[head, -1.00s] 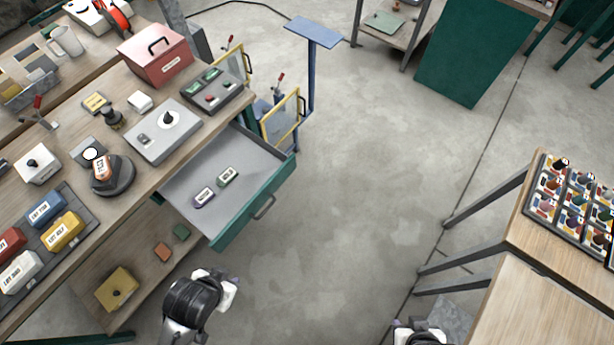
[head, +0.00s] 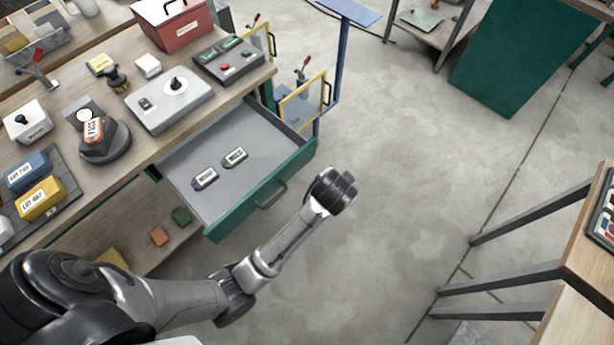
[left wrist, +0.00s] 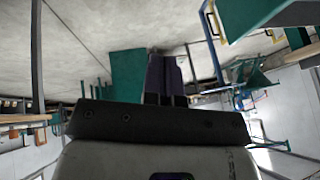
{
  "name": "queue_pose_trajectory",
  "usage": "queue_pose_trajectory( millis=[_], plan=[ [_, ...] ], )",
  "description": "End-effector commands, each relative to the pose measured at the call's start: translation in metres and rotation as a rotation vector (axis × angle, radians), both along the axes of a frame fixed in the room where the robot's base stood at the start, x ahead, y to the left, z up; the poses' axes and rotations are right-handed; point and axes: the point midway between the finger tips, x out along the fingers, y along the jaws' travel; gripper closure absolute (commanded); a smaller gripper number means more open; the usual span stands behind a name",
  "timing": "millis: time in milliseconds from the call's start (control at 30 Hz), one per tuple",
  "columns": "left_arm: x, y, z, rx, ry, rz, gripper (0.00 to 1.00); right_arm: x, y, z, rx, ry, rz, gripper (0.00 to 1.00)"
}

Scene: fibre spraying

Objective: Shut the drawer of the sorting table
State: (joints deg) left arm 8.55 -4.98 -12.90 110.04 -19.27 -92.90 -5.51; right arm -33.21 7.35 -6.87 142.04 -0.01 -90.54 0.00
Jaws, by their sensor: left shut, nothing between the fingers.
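The sorting table's drawer (head: 298,160) is pulled out on the table's right side in the head view. It has a green front, a dark bar handle (head: 271,196) and a grey inside. Two small labelled blocks, one purple (head: 205,178) and one green (head: 235,157), lie in it. My left arm reaches across in front of the drawer, its wrist just to the right of the handle and apart from it in the picture. The left gripper's fingers are hidden in the head view. In the left wrist view the left gripper (left wrist: 166,75) is shut and empty. My right gripper is out of view.
The wooden sorting table (head: 130,140) carries a red box (head: 172,25), grey devices and coloured lot blocks. A yellow-framed blue cart (head: 303,103) stands beyond the drawer. Another table (head: 585,270) is at the right. The floor between is clear.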

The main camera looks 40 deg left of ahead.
Motion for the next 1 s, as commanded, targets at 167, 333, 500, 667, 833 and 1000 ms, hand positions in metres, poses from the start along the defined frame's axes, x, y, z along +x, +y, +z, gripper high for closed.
queue_pose_trajectory(
  millis=[167, 333, 500, 667, 833, 1000],
  plan=[
    [0.047, -0.014, -0.065, 0.322, 0.175, -0.068, 1.00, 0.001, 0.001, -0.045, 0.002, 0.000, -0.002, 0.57],
    [0.059, -0.012, -0.106, 0.713, 0.426, -0.188, 1.00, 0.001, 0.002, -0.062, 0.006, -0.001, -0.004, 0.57],
    [0.050, -0.004, -0.128, 1.131, 0.765, -0.359, 1.00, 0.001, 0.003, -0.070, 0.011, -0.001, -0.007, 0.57],
    [0.037, 0.002, -0.131, 1.417, 1.108, -0.522, 1.00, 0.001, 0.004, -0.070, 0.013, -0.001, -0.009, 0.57],
    [0.031, 0.005, -0.129, 1.510, 1.317, -0.624, 1.00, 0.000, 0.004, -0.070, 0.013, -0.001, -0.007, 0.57],
    [0.029, 0.009, -0.127, 1.528, 1.398, -0.665, 1.00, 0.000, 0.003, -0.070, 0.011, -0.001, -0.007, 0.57]
  ],
)
